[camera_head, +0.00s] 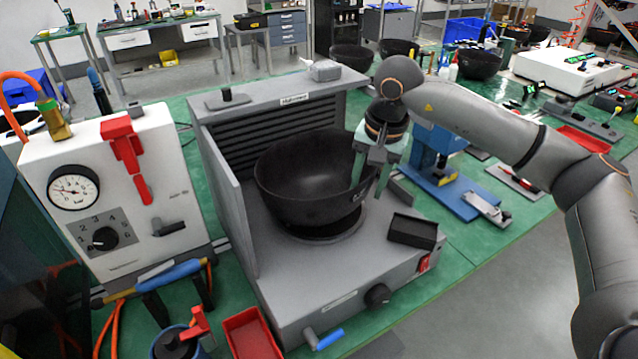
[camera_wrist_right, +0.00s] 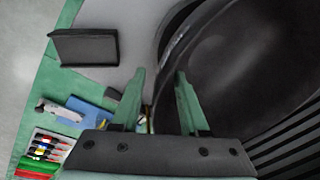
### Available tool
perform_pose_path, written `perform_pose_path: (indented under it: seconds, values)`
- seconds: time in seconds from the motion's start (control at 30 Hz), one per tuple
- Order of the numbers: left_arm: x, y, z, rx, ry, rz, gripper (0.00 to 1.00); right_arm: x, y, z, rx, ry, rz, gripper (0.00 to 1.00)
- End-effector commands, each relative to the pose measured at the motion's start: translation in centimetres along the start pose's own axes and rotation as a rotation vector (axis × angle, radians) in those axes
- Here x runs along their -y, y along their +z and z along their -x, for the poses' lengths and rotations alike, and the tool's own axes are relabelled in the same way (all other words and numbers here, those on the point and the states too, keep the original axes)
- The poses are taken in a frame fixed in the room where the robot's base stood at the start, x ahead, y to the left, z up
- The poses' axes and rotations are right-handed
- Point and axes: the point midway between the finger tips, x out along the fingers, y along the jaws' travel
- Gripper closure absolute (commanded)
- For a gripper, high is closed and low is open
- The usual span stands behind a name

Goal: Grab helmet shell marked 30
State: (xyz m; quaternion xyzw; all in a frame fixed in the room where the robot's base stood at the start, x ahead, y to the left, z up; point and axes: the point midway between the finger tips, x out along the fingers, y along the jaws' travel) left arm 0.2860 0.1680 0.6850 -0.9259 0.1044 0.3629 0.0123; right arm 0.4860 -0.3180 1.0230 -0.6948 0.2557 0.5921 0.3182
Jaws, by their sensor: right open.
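A dark bowl-shaped helmet shell (camera_head: 300,180) sits open side up on a round base on the grey machine (camera_head: 300,290). A small pale mark shows near its right rim, too small to read. My right gripper (camera_head: 369,188) is open at the shell's right rim, pointing down. In the right wrist view, the shell (camera_wrist_right: 240,70) fills the right side. The gripper's two green fingers (camera_wrist_right: 160,75) appear to stand either side of the rim, with a gap between them. I cannot tell whether either finger touches it. My left gripper is not in view.
The machine's back panel and left side wall stand close around the shell. A black tray (camera_head: 413,231) lies on its right front. A white gauge box (camera_head: 110,190) stands left, a blue press (camera_head: 440,150) right. More dark shells (camera_head: 480,63) are farther back.

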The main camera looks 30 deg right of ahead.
Motion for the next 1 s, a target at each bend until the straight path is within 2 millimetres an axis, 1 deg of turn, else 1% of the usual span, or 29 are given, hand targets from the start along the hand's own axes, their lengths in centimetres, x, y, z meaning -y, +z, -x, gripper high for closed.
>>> perform_pose_path:
  seconds: [0.2, 0.23, 0.6, 1.0]
  values:
    - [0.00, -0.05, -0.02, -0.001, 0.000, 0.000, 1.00, -0.01, -0.01, -0.14, -0.001, -0.001, 0.000, 0.56]
    - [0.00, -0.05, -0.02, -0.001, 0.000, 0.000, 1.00, -0.01, -0.01, -0.13, 0.000, -0.001, 0.000, 0.58]
    - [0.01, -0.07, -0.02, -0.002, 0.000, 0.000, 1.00, 0.00, -0.02, -0.09, -0.001, -0.001, -0.001, 1.00]
    - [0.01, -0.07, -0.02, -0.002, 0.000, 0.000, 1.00, -0.04, 0.03, -0.14, 0.001, 0.001, 0.000, 1.00]
